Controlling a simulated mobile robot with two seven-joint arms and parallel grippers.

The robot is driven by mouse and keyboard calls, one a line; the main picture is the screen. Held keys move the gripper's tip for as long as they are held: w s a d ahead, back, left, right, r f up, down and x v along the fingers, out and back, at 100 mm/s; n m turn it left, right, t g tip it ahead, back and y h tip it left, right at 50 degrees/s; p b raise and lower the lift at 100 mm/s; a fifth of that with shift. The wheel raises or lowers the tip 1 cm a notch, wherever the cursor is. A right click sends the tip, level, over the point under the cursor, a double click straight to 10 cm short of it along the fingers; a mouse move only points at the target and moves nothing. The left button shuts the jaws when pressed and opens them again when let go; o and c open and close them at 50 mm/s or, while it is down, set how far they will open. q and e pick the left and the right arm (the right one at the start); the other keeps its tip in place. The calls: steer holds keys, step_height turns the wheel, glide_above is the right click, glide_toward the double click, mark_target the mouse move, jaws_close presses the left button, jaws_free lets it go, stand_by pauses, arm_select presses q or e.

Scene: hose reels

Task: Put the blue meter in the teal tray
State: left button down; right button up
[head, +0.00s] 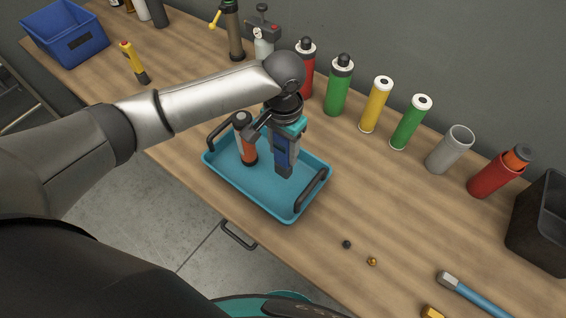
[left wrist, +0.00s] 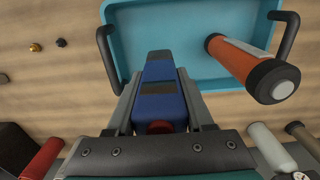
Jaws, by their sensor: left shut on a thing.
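My left gripper (head: 284,160) points down over the teal tray (head: 225,172) and is shut on the blue meter (head: 280,153). The left wrist view shows the meter (left wrist: 160,98) between the two grey fingers, its far end over the tray floor (left wrist: 190,40). I cannot tell whether the meter touches the tray floor. An orange cylinder with dark ends (head: 247,148) stands in the tray beside the meter, to its left in the head view; it also shows in the left wrist view (left wrist: 240,60). My right gripper is not in view.
The tray has raised dark handles (head: 313,190) at both ends. Behind it stand red, green and yellow cylinders (head: 375,104) and a grey cup (head: 450,149). A blue bin (head: 65,33) is at far left, a black bin (head: 540,225) at right. Two small fittings (head: 371,261) lie in front.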

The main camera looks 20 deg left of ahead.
mark_target(283, 164)
arm_select(q)
steer(key=shift+f, duration=0.8)
steer(key=shift+f+b, duration=0.35)
steer(key=shift+f, duration=1.7)
steer(key=shift+f, duration=0.1)
steer(key=shift+c, duration=1.4)
jaws_free()
step_height(283, 164, up, 12)
steer(key=shift+r+p, duration=0.15)
steer(key=shift+p, duration=0.6)
